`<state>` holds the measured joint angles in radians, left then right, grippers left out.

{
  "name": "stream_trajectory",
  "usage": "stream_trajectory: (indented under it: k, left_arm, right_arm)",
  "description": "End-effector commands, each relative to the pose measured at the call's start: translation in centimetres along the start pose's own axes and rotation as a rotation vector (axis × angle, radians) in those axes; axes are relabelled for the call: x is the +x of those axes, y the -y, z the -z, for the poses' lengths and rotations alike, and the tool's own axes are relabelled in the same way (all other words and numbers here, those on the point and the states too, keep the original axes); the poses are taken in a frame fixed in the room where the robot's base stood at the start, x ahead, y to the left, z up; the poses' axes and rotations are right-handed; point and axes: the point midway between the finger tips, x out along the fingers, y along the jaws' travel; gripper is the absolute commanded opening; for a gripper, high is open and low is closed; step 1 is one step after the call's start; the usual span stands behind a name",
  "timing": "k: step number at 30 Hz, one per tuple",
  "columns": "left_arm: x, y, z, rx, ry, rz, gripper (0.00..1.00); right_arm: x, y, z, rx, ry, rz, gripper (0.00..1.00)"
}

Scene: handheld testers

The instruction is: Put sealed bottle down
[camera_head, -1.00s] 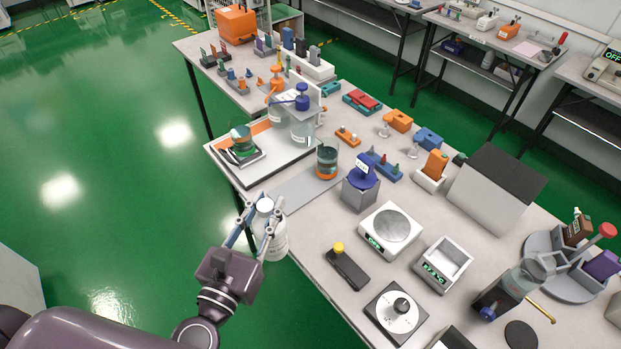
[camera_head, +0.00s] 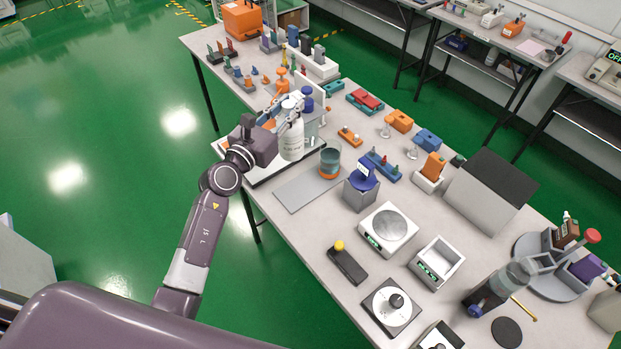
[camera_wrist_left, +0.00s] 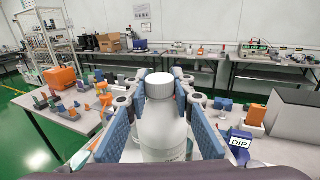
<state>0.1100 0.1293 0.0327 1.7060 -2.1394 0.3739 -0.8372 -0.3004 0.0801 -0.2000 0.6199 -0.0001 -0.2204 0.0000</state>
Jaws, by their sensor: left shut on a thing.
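The sealed bottle (camera_head: 292,141) is white with a white cap. My left gripper (camera_head: 288,112) is shut on it and holds it upright over the tray area at the table's left edge. In the left wrist view the bottle (camera_wrist_left: 162,125) stands between the blue finger pads of my left gripper (camera_wrist_left: 160,110). Whether the bottle's base touches anything below I cannot tell. My right gripper is not in view.
A teal jar with an orange base (camera_head: 330,162) stands just right of the bottle, by a bare grey mat (camera_head: 297,192). Behind the bottle are an orange-topped bottle (camera_head: 282,84) and a blue-topped one (camera_head: 307,98).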

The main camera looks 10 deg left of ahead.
Motion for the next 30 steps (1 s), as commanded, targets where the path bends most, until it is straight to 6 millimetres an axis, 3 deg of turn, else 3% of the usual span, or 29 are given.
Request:
stream_trajectory:
  k: [5,9,18,24,30]
  left_arm:
    - [0.2,-0.2,3.0,0.002,-0.003,0.002,0.0]
    - [0.2,-0.2,6.9,0.003,-0.002,0.001,0.0]
    - [0.2,-0.2,12.8,0.001,0.002,0.0,0.0]
    - [0.2,-0.1,15.1,0.001,0.003,0.0,0.0]
    - [0.2,-0.1,15.5,0.001,0.003,0.0,0.0]
  right_arm:
    - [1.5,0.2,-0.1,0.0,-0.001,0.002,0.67]
    - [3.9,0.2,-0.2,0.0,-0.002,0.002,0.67]
    - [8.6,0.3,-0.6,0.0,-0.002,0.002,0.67]
    - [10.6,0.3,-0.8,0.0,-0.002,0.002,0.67]
    - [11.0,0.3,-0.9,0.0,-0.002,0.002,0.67]
